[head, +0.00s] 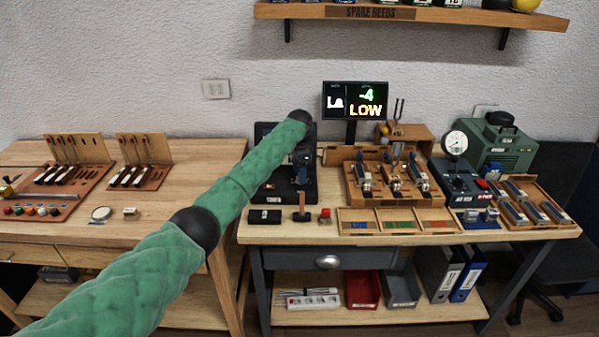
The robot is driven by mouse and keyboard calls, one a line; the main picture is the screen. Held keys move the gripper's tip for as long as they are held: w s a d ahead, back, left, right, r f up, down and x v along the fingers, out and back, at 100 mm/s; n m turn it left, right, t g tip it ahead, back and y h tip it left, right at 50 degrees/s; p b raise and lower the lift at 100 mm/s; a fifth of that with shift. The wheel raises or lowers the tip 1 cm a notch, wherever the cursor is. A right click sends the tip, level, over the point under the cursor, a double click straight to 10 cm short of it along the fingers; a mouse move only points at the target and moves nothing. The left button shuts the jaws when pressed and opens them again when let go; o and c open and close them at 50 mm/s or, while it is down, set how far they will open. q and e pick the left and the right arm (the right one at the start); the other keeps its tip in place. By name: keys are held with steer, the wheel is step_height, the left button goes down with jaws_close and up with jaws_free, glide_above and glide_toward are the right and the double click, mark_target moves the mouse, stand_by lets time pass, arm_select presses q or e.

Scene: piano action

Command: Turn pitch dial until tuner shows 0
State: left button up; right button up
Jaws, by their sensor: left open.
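The tuner screen (355,101) stands at the back of the right-hand bench. It reads "LA" on the left, and a green "-4" over a yellow "LOW" on the right. My left arm reaches in from the lower left to a black device (267,140) on the left part of this bench. My left gripper (301,172) is open, small and dark against the device's front. I cannot make out the pitch dial; the gripper and arm cover part of the device. My right gripper is out of view.
A wooden rack with metal parts (395,205), a round gauge (454,143) and a green machine (502,145) stand to the right. A black box (264,217) and a small red-topped item (325,215) lie in front. A shelf (410,14) hangs above.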

arm_select(q)
steer(key=shift+f, duration=0.55)
steer(key=c, duration=1)
steer(key=shift+o, duration=0.2)
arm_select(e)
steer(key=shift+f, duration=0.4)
arm_select(q)
steer(key=shift+r, duration=0.1)
steer(key=shift+n+p, duration=0.3)
steer(key=n+p, duration=0.2)
steer(key=n, duration=0.1)
steer(key=n+p, duration=0.2)
steer(key=shift+s+d+r+n, duration=0.1)
steer(key=shift+s+d+n, duration=0.05)
steer(key=shift+n, duration=0.25)
steer(key=shift+n+p, duration=0.45)
steer(key=shift+n, duration=0.35)
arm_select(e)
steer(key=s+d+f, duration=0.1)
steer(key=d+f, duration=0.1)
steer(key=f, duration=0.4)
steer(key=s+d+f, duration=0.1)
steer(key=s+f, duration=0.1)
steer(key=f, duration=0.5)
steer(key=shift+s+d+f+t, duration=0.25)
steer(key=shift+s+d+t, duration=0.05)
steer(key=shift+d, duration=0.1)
